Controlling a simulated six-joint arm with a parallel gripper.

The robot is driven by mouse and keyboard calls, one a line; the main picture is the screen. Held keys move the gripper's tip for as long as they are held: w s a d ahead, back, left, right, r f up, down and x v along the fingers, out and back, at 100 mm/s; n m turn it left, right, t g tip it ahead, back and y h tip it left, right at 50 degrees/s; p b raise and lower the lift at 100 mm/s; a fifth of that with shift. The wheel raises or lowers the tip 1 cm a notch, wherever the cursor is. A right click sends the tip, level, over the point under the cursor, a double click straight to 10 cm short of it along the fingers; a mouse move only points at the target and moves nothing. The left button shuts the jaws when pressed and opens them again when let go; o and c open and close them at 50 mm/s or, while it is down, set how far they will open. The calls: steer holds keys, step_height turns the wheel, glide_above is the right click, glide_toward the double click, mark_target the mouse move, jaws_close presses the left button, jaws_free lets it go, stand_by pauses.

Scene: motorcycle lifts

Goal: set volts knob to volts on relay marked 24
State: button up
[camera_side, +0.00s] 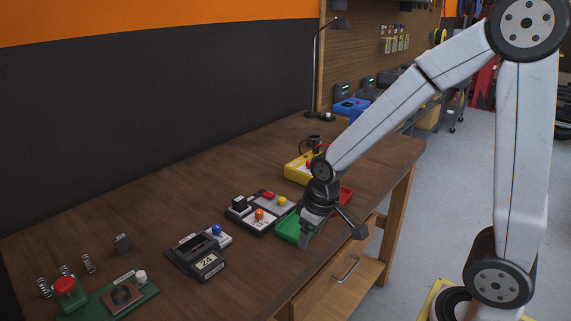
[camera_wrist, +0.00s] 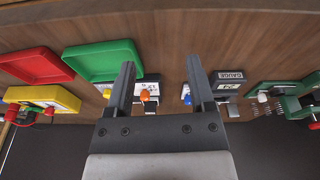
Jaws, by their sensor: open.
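A dark block with a white label reading 24 (camera_side: 208,265) stands on the bench, with a blue knob (camera_side: 217,230) on a light panel at its back. I cannot read which knob is marked volts. My gripper (camera_side: 331,230) is open and empty, above the green tray's front edge.
A green tray (camera_wrist: 103,60) and a red tray (camera_wrist: 36,66) lie beside the black-and-grey unit. A yellow box (camera_side: 296,169) stands behind them. The back of the bench is mostly clear.

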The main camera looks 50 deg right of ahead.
mark_target(259, 211)
steer(key=shift+w+d+r+n+g, duration=0.35)
steer(key=shift+w+d+n, duration=0.45)
steer(key=shift+w, duration=2.5)
steer(key=shift+w+d+r+n+g, duration=0.35)
steer(key=shift+w+d+n, duration=0.45)
steer(key=shift+w, duration=2.45)
steer(key=shift+w+d+r+n+g, duration=0.35)
steer(key=shift+w+d+n, duration=0.45)
steer(key=shift+w, duration=2.5)
steer(key=shift+a+f, duration=0.15)
steer(key=shift+f, duration=3.8)
jaws_close()
